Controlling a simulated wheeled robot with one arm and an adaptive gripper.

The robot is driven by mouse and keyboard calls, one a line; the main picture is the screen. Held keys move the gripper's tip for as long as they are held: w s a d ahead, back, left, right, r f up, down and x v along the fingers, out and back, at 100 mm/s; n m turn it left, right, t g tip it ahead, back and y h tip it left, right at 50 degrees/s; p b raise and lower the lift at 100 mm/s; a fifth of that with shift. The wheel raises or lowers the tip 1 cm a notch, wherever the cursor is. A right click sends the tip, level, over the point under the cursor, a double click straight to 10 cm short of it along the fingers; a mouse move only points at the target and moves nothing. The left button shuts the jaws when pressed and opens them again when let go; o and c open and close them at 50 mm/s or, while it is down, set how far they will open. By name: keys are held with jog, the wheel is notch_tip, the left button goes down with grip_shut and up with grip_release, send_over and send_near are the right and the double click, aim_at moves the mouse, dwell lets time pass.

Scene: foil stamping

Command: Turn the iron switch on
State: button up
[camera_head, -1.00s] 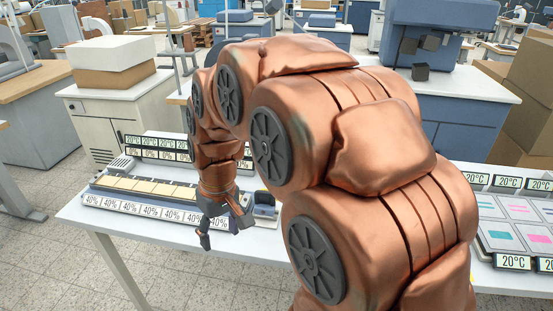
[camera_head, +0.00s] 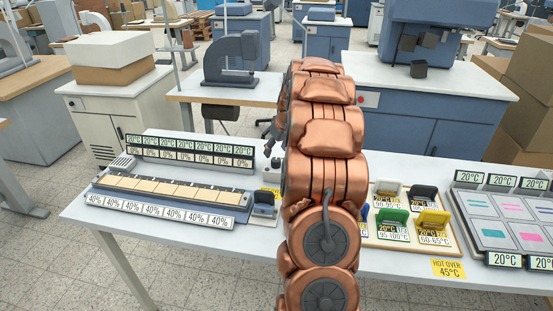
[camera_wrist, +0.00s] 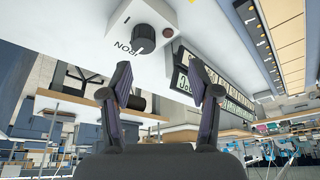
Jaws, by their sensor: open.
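The iron switch (camera_wrist: 144,38) shows in the wrist view as a dark round knob with a pale pointer line, on a white box. The label IRON is printed beside it and appears upside down. My gripper (camera_wrist: 162,82) is open and empty. Its two dark fingers stand apart, with the knob a little beyond the tips, closer to the left finger. I see no contact between the fingers and the knob. In the head view my arm hides most of the gripper and the switch; only small dark parts show at the arm's left edge.
On the white table (camera_head: 190,240) a long tray of beige pieces (camera_head: 165,187) with 40% displays lies left of my arm. A row of 20°C displays (camera_head: 190,149) stands behind it. Right of my arm are coloured stamp holders (camera_head: 395,217) and a swatch panel (camera_head: 505,220).

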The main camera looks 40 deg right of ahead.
aim_at(277, 160)
jog(key=shift+w+d+f+p, duration=0.5)
jog(key=shift+f+p, duration=0.05)
jog(key=shift+f, duration=0.75)
jog(key=shift+w+d+f+p, duration=0.45)
jog(key=shift+f+p, duration=0.05)
jog(key=shift+f, duration=0.85)
jog(key=shift+w+d+f+p, duration=0.5)
jog(key=shift+f+p, duration=0.05)
jog(key=shift+f, duration=0.75)
jog(key=c, duration=1.2)
